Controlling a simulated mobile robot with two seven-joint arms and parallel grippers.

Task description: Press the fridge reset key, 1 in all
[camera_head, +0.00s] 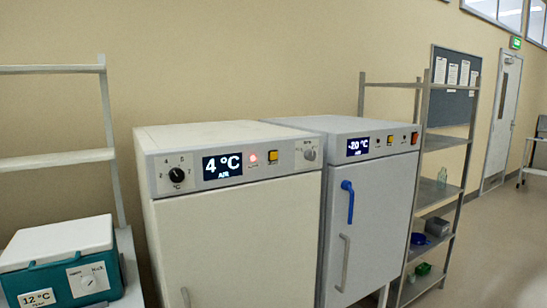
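The fridge (238,235) stands in the middle, a white cabinet with its door shut. Its top panel has a black dial (177,175), a display (222,166) reading 4 °C AIR, a lit red lamp (253,158), a yellow key (272,157) and a grey knob (309,154) at the right end. The yellow key is the only square button on this panel; the small print around it is too small to read. Neither of my grippers is in view, and nothing covers the panel.
A grey cabinet (371,215) reading -20 °C stands right of the fridge, with a blue handle (348,201), a yellow key (390,140) and a red switch (414,138). A teal cool box (60,262) stands left. A metal rack (434,190) and open floor (500,250) lie right.

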